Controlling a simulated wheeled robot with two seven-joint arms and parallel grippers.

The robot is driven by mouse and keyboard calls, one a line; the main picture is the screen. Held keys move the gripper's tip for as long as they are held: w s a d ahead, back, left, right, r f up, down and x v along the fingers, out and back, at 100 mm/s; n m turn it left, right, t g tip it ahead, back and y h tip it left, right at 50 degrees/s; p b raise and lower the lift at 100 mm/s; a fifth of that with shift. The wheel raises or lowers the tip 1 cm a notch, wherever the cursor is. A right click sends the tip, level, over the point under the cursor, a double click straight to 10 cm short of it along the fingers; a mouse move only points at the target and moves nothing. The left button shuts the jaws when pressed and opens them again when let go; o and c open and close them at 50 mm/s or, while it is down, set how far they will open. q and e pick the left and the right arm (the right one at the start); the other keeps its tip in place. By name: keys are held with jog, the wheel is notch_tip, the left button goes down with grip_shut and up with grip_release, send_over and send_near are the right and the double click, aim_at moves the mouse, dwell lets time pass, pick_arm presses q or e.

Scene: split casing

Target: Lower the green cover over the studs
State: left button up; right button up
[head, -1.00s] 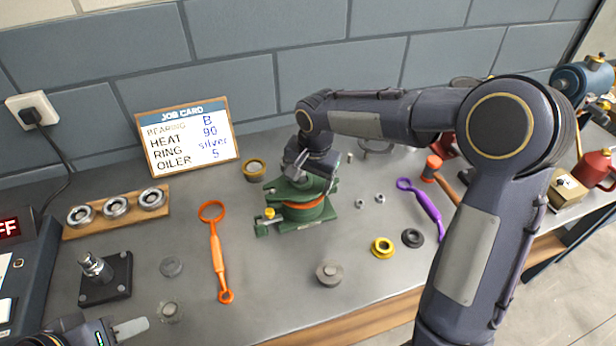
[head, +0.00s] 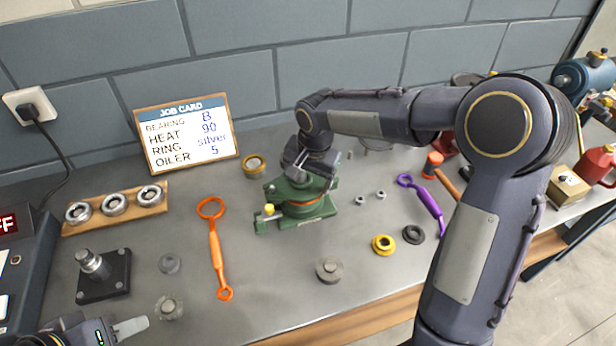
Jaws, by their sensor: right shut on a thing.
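The green cover (head: 298,192) sits just over the green casing base (head: 290,222) in the middle of the bench. A thin orange band (head: 318,203) shows between them. The studs are hidden under the cover and gripper, so I cannot tell whether the cover is fully seated. My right gripper (head: 297,172) comes down from above and is shut on the top of the cover. My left gripper (head: 132,328) is at the lower left edge, away from the casing and partly out of frame; its opening is unclear.
Left of the casing lies an orange wrench (head: 215,248). Right of it are two small nuts (head: 371,197), a purple wrench (head: 424,200) and a yellow ring (head: 383,244). A brass ring (head: 254,167) and the job card (head: 187,137) stand behind.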

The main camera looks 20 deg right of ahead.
jog(key=o, duration=1.6)
jog(key=shift+f, duration=0.1)
notch_tip(320, 180, up, 11)
jog(key=p, duration=0.7)
jog(key=shift+f+p, duration=0.2)
jog(key=shift+p, duration=0.1)
